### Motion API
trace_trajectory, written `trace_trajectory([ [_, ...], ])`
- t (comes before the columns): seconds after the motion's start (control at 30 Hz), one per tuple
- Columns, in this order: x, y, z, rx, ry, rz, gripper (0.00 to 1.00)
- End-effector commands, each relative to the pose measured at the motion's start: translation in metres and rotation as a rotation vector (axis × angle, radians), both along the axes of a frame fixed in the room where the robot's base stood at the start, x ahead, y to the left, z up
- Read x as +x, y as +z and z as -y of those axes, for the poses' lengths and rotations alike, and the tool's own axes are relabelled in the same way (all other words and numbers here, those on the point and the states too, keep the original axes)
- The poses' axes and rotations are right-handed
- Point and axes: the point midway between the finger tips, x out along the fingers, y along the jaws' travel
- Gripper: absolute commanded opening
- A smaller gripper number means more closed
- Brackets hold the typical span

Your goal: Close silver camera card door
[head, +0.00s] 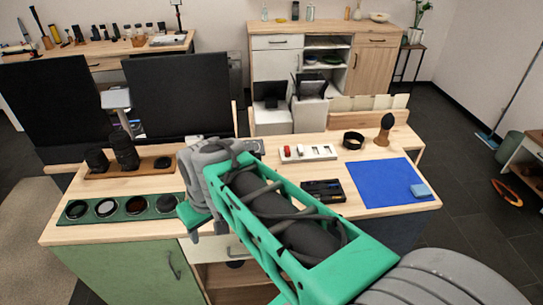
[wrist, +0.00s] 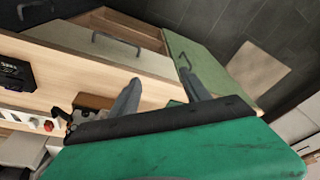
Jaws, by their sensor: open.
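A small silver-grey object, likely the silver camera (head: 252,147), shows at the back of the table in the head view, mostly hidden behind my arm. In the wrist view a dark and grey body, likely the same camera (wrist: 70,120), sits left of the fingers and is partly covered by my gripper's housing. Its card door cannot be made out. My gripper (wrist: 159,78) is open and empty, with its two fingers apart over the table's front edge. In the head view my gripper (head: 207,228) hangs near the front edge, apart from the camera.
A green tray of round lenses (head: 121,208) lies left of my gripper. A wooden tray with black lenses (head: 128,165) stands behind it. To the right are a white tray (head: 308,153), a black case (head: 323,191) and a blue mat (head: 380,184). Monitors (head: 178,95) stand behind.

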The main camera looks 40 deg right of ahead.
Motion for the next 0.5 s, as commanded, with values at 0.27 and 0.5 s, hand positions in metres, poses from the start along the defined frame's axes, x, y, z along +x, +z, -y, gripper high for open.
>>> trace_trajectory([
  [0.27, 0.048, 0.026, 0.196, 0.175, 0.082, -0.084, 0.59],
  [0.5, 0.059, 0.05, 0.301, 0.103, 0.782, 0.118, 0.59],
])
